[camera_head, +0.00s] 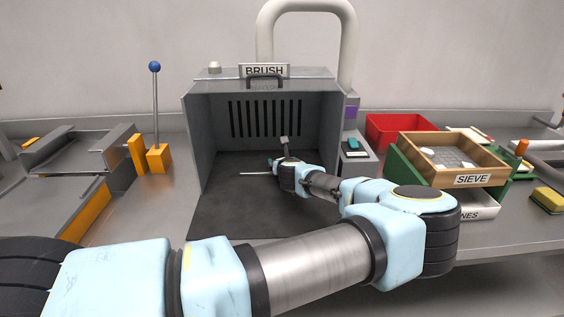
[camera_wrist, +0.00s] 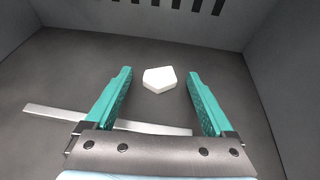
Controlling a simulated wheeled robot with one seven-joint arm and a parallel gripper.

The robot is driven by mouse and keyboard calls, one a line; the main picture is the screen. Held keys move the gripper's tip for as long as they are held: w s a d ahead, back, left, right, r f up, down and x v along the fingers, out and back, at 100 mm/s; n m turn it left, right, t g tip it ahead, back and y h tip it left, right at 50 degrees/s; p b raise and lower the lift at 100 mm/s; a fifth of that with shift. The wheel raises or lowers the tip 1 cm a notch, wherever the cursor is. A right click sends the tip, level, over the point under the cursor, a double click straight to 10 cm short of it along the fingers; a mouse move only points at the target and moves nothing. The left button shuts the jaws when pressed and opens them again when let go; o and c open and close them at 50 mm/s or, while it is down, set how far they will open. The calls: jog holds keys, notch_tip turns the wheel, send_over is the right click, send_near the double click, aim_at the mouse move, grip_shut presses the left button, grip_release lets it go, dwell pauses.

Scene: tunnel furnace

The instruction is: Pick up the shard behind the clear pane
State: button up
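The shard is a small white, angular piece (camera_wrist: 159,80) lying on the dark floor of the grey booth. In the wrist view it sits ahead of my gripper (camera_wrist: 158,76), roughly between the lines of its two teal fingers. The fingers are wide apart with nothing between them touching. A thin pale strip (camera_wrist: 52,112) crosses below the fingers; it also shows in the head view (camera_head: 256,174). It may be an edge or foot of the clear pane; I cannot make out the pane's face. In the head view my arm reaches into the booth, and I cannot make out the shard.
The booth (camera_head: 193,130) has side walls, a slotted back and a BRUSH sign (camera_head: 264,71). Right of it are a red bin (camera_head: 398,116) and a wooden SIEVE tray (camera_head: 473,180). A blue-knobbed lever (camera_head: 155,105) stands left. The booth floor's left part is clear.

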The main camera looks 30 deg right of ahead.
jog(key=c, duration=1.3)
jog(key=shift+r, duration=0.1)
jog(key=shift+c, duration=0.2)
